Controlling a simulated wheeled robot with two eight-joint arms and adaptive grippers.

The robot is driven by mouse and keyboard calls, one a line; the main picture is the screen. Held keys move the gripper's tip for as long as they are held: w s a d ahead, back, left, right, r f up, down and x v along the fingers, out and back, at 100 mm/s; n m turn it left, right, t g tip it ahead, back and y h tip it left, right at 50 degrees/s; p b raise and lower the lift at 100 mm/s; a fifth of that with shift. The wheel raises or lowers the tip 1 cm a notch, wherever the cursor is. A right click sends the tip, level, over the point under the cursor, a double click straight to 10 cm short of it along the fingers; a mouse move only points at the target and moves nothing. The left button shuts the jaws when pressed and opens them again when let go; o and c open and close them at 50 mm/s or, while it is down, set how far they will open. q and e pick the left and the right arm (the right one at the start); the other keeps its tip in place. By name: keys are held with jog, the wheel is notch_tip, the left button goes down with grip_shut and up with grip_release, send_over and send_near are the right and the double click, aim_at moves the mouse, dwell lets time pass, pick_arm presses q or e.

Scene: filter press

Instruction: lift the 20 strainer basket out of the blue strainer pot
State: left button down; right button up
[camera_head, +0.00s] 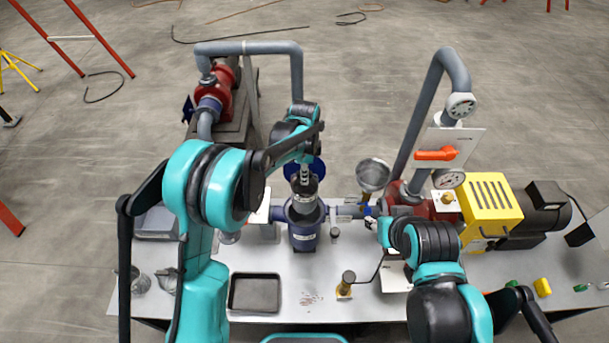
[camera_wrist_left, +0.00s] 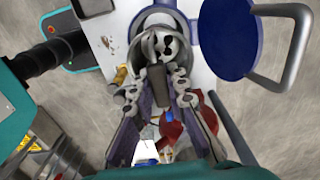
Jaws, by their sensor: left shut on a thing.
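The strainer basket (camera_head: 304,189) is a dark cylinder with a grey lower part, standing upright above the mouth of the blue strainer pot (camera_head: 303,239). I cannot tell whether its bottom is clear of the rim. My left gripper (camera_head: 304,168) is over the basket, shut on its handle. In the left wrist view my left gripper (camera_wrist_left: 160,88) has its fingers closed around a grey handle piece, with the round basket top (camera_wrist_left: 168,45) and its dark holes beyond. My right gripper (camera_head: 374,222) is to the right of the pot, small and partly hidden; its jaws are unclear.
The round blue lid (camera_wrist_left: 228,38) with a grey bar handle hangs open beside the pot. A dark empty tray (camera_head: 255,293) lies front left. A yellow guard (camera_head: 489,212) and pipes fill the right.

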pick_arm(q)
jog(key=shift+s+r, duration=0.1)
jog(key=shift+r, duration=0.55)
jog(key=s+b, duration=0.1)
jog(key=s, duration=0.7)
jog(key=shift+s+r, duration=0.25)
jog(key=shift+s, duration=0.15)
